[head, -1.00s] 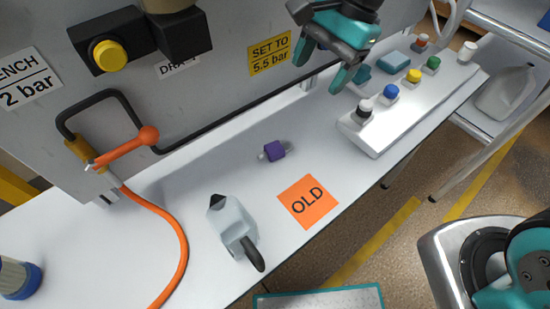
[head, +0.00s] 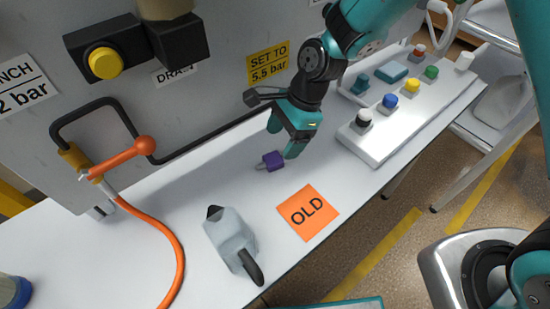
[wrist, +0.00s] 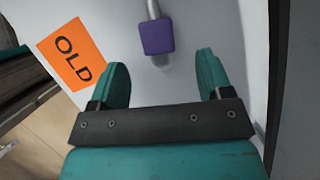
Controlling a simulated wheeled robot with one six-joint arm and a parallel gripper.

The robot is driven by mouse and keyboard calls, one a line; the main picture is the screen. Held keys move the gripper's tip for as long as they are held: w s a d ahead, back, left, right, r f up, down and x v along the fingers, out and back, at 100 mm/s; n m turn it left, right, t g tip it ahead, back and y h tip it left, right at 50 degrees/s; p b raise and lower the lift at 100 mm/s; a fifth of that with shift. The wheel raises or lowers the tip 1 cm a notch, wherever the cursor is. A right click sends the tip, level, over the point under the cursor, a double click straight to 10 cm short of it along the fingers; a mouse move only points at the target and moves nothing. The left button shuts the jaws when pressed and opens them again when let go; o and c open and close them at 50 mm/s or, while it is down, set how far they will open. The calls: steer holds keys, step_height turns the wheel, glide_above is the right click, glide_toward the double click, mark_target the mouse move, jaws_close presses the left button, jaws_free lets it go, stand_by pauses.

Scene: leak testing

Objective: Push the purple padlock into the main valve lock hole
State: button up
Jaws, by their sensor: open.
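The purple padlock (head: 272,161) lies on the white bench top, near the foot of the grey panel, with its metal shackle pointing left in the head view. In the wrist view the padlock (wrist: 157,37) sits ahead of and between my two fingers, its shackle pointing away. My gripper (head: 285,138) is open and empty, just above and to the right of the padlock, apart from it. An orange valve lever (head: 120,160) with a ball end is on the grey panel at left, beside a brass fitting (head: 75,158). I cannot make out the lock hole.
An orange OLD card (head: 307,212) lies in front of the padlock. A grey tool with a black handle (head: 232,240) is left of the card. An orange hose (head: 176,240) curves over the bench at left. A white block with coloured knobs (head: 378,146) stands to the right.

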mark_target(274, 158)
steer(key=p+x, duration=0.1)
steer(key=x, duration=0.4)
steer(key=shift+s+a+f, duration=0.1)
steer(key=shift+s+f, duration=0.05)
steer(key=shift+s, duration=0.05)
steer(key=c, duration=1.1)
